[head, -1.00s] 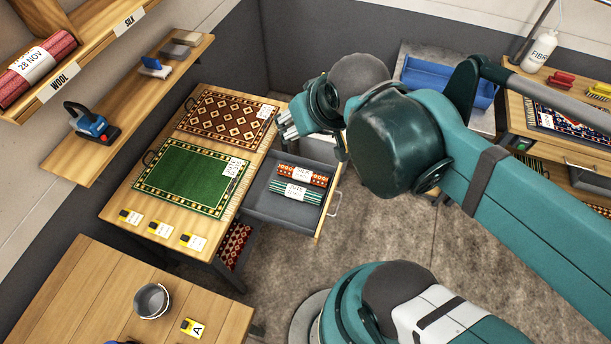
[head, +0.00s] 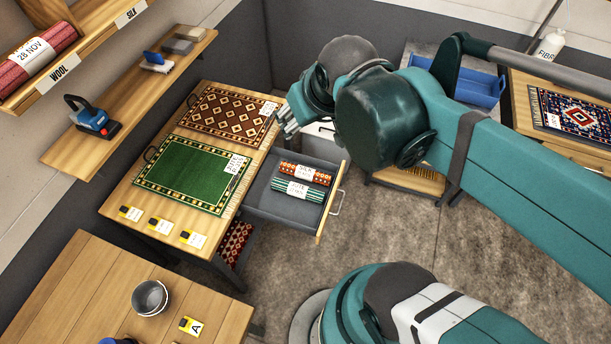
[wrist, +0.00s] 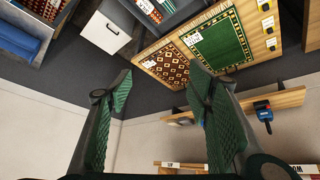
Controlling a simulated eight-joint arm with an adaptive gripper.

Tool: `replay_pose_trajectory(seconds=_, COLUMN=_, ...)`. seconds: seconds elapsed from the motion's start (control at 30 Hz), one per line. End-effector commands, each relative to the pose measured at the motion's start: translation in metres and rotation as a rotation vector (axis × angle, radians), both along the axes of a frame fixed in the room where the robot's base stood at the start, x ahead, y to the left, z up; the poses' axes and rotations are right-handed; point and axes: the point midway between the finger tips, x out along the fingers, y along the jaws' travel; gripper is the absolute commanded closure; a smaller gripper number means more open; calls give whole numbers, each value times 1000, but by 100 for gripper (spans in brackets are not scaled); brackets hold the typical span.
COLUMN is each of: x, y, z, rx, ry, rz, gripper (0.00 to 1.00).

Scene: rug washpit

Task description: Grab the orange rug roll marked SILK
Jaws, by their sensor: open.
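The orange rug roll (head: 318,179) lies in the open grey drawer (head: 284,204) under the rug table. It has a white label whose small print looks like SILK. A green striped roll (head: 279,184) with a white label lies beside it, nearer the front of the picture. My gripper (head: 287,124) is up and to the left of the drawer in the head view, apart from both rolls. In the wrist view, my gripper (wrist: 160,88) has its two green fingers wide apart with nothing between them. The drawer shows at the top edge there, and the rolls are partly cut off.
The table holds a green rug (head: 185,172) and a brown patterned rug (head: 215,113). A wall shelf (head: 75,150) carries a blue tool (head: 92,117). A blue tray (head: 484,88) stands behind my arm. A bucket (head: 150,297) stands on the front table.

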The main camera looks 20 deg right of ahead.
Motion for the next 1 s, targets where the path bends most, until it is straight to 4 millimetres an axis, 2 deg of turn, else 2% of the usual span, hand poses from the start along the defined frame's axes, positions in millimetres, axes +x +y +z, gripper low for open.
replay_pose_trajectory(seconds=0.03, x=6, y=-1, z=-9, rx=-10, ry=12, rz=9, gripper=50)
replay_pose_trajectory(seconds=0.67, x=69, y=-16, z=-88, rx=-161, ry=174, rz=135, gripper=50)
replay_pose_trajectory(seconds=1.0, x=104, y=-24, z=-139, rx=-234, ry=264, rz=202, gripper=50)
